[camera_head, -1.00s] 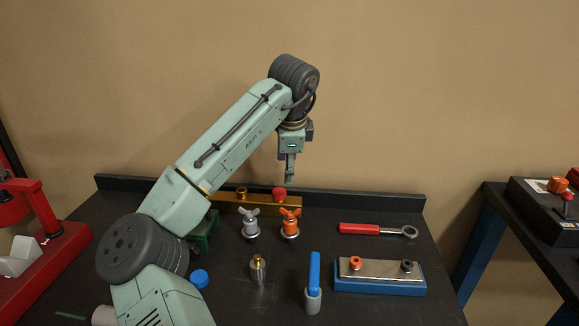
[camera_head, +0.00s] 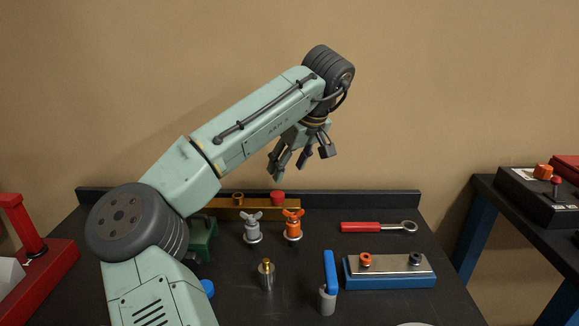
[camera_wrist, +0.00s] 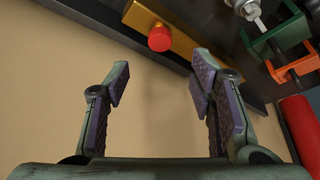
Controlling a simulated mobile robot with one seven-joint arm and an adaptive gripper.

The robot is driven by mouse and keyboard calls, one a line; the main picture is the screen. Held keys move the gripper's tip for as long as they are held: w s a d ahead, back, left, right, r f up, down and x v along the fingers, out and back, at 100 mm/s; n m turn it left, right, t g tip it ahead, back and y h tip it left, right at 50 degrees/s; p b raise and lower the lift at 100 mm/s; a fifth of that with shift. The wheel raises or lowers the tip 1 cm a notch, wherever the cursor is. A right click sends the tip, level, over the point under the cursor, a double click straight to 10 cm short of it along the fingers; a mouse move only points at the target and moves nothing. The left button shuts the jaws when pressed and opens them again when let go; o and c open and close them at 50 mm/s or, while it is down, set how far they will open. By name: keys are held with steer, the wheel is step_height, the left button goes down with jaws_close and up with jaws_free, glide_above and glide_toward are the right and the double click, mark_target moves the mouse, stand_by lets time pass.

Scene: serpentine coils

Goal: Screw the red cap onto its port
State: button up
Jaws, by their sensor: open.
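The red cap (camera_head: 278,196) sits on the brass bar (camera_head: 236,214) at the back of the black bench. It also shows in the wrist view (camera_wrist: 160,38), on the end of the brass bar (camera_wrist: 183,42). A bare brass port (camera_head: 238,197) stands on the same bar to the left of the cap. My gripper (camera_head: 287,165) is open and empty, above the back edge of the bench. In the wrist view its fingers (camera_wrist: 157,88) are spread wide, with the cap beyond them. The cap's threads are hidden.
A grey wing valve (camera_head: 252,228) and an orange wing valve (camera_head: 293,225) stand before the bar. A blue-handled valve (camera_head: 329,283), a brass-tipped fitting (camera_head: 266,274), a red-handled wrench (camera_head: 378,227) and a blue block (camera_head: 389,278) occupy the bench. A green bracket (camera_head: 201,240) is partly behind my arm.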

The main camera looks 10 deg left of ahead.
mark_target(278, 194)
steer(key=b+x, duration=0.3)
steer(key=x, duration=0.5)
steer(key=shift+d+f+b, duration=0.1)
steer(key=shift+f+b, duration=0.15)
steer(key=shift+b, duration=0.05)
steer(key=shift+w+a+f, duration=0.2)
steer(key=shift+a+f, duration=0.05)
steer(key=shift+f, duration=0.15)
steer(key=shift+r, duration=0.1)
steer(key=shift+c, duration=0.5)
jaws_close()
